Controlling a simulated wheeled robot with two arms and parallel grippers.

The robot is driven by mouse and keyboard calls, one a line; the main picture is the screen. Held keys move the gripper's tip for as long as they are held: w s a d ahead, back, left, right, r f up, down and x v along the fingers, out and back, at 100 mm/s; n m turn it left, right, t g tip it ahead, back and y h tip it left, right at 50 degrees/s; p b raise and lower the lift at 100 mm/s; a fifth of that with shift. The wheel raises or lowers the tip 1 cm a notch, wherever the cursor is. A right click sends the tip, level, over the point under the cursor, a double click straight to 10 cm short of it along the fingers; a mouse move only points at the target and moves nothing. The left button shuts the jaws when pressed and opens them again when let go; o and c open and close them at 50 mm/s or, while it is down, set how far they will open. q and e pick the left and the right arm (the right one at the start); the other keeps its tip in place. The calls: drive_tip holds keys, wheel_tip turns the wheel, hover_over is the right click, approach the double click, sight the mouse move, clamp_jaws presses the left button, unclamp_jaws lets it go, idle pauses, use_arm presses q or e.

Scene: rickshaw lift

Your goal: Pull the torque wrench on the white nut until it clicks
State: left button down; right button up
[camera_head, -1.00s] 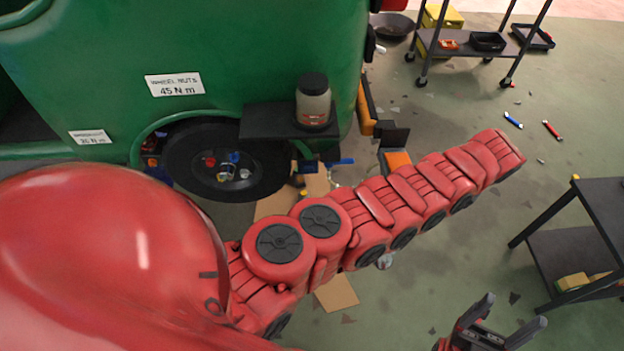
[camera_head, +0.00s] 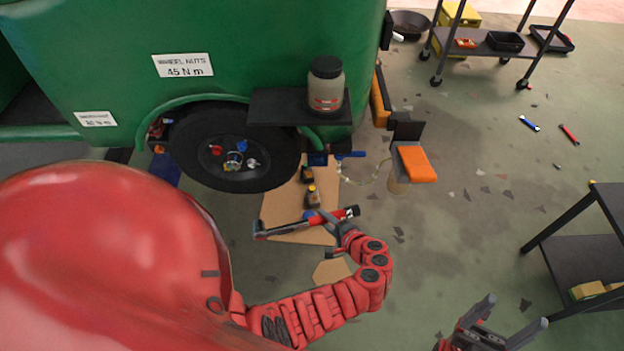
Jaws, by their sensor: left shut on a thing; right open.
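The wheel (camera_head: 195,170) of the green rickshaw carries several coloured nuts. The white nut (camera_head: 253,163) is on the right of the hub, with a blue nut (camera_head: 241,146) above it and a red nut (camera_head: 216,150) to the left. The torque wrench (camera_head: 285,229), dark with a red handle, lies roughly level in the picture over the cardboard, apart from the wheel. My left gripper (camera_head: 330,221) is shut on it near its handle; the fingers partly hide the handle. My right gripper (camera_head: 492,322) is open and empty at the bottom right.
A cardboard sheet (camera_head: 275,208) lies on the floor with small bottles (camera_head: 313,195) on it. A black shelf (camera_head: 290,107) with a jar (camera_head: 325,88) juts out above the wheel. An orange-topped stand (camera_head: 415,163) is right of it. A dark cart (camera_head: 575,260) stands at right.

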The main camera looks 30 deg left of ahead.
use_arm(q)
drive_tip(key=w+a+r+m+t, duration=0.3)
drive_tip(key=w+a+r+t, duration=0.1)
drive_tip(key=w+a+r, duration=0.1)
drive_tip(key=shift+w+a+r, duration=0.3)
drive_tip(key=shift+a+r, duration=0.45)
drive_tip(key=shift+a, duration=0.35)
drive_tip(key=shift+w+a+r, duration=0.1)
drive_tip(key=shift+w+r, duration=0.05)
idle(0.5)
drive_tip(key=shift+w+a+b, duration=0.15)
drive_tip(key=shift+w+b, duration=0.1)
drive_tip(key=shift+b, duration=0.35)
idle(0.8)
drive_tip(key=shift+w+a+b, duration=0.3)
drive_tip(key=shift+w+a, duration=0.1)
drive_tip(key=shift+w, duration=0.2)
idle(1.2)
